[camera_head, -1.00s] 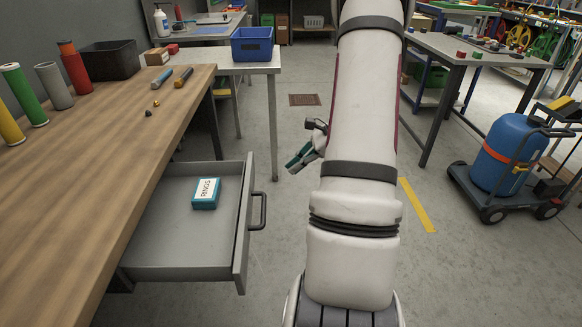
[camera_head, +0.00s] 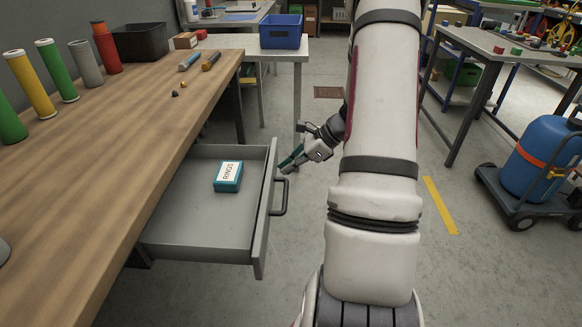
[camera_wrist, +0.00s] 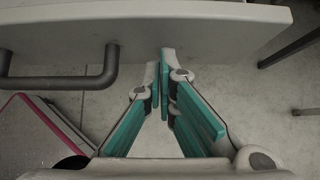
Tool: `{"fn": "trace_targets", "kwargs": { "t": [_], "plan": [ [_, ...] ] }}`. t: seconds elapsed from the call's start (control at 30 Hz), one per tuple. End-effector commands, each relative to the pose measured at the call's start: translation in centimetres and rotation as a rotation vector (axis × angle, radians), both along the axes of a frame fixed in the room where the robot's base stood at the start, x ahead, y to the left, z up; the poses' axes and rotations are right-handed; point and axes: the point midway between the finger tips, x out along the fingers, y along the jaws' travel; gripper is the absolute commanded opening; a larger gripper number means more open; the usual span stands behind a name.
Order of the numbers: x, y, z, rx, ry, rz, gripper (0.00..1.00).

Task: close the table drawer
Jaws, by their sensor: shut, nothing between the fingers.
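The grey table drawer (camera_head: 262,225) is pulled out from under the wooden-topped table (camera_head: 100,130) and stands open. A teal box labelled RINGS (camera_head: 228,177) lies inside it. The drawer's dark handle (camera_head: 281,196) is on its front panel and also shows at the left in the wrist view (camera_wrist: 85,80). My gripper (camera_head: 284,168) is just in front of the drawer front, near its far end, beyond the handle. In the wrist view my gripper (camera_wrist: 165,62) has its teal-padded fingers together and empty, with tips close to the front panel (camera_wrist: 150,28). Whether they touch it I cannot tell.
Several coloured cylinders (camera_head: 58,72) and a black bin (camera_head: 140,42) stand on the table. A blue bin (camera_head: 281,31) is on a further table. A blue tank on a cart (camera_head: 541,158) stands at the right. The floor before the drawer is clear.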

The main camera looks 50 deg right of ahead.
Motion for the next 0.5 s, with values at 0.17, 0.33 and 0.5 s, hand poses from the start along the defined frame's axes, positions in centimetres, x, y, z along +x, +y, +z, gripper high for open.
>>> {"fn": "trace_targets", "kwargs": {
  "t": [0.17, 0.33, 0.5],
  "plan": [
    [0.1, 0.1, 0.0, 0.001, 0.0, 0.001, 0.0],
    [1.2, 1.0, 0.0, 0.001, 0.0, 0.002, 0.0],
    [3.7, 3.0, 0.0, 0.001, -0.002, 0.006, 0.0]
  ]
}}
